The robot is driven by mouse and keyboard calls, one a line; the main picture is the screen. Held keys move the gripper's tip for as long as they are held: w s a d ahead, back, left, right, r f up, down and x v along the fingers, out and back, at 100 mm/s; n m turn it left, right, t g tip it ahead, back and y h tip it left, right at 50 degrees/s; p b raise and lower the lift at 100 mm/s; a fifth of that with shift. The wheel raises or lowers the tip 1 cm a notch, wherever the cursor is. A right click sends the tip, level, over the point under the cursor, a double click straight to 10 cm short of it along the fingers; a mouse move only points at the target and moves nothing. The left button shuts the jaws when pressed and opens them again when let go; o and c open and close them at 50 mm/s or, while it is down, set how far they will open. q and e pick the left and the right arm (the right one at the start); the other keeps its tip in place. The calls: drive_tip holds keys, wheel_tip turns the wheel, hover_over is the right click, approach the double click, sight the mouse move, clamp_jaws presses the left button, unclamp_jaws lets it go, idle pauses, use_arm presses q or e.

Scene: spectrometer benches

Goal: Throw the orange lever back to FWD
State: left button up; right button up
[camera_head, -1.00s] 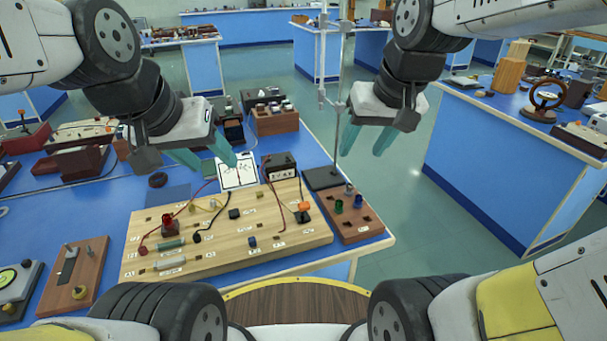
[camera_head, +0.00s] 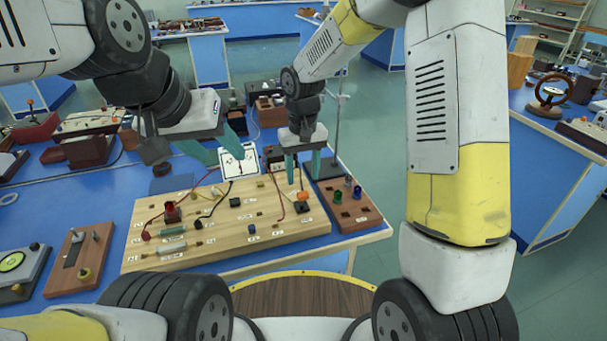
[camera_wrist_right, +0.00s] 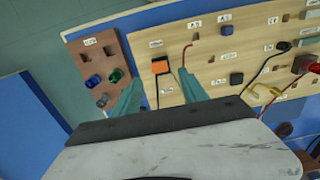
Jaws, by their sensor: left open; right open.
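The orange lever (camera_head: 302,196) sits on a small black base near the right end of the wooden circuit board (camera_head: 235,237). In the right wrist view the orange lever (camera_wrist_right: 160,67) shows between the fingertips, a little beyond them. The FWD marking cannot be read. My right gripper (camera_head: 303,170) is open and empty, pointing down just behind and above the lever; its teal fingers also show in the right wrist view (camera_wrist_right: 160,88). My left gripper (camera_head: 223,147) is open and empty above the back of the board, near the white diagram card (camera_head: 239,161).
A brown block with green and blue knobs (camera_head: 362,212) stands right of the board. A metal stand (camera_head: 337,130) rises behind my right gripper. A dark meter box (camera_head: 279,158) is behind the board. The floor right of the bench is clear.

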sight(303, 193)
wheel_tip(303, 193, down, 6)
drive_tip(key=shift+r, duration=0.1)
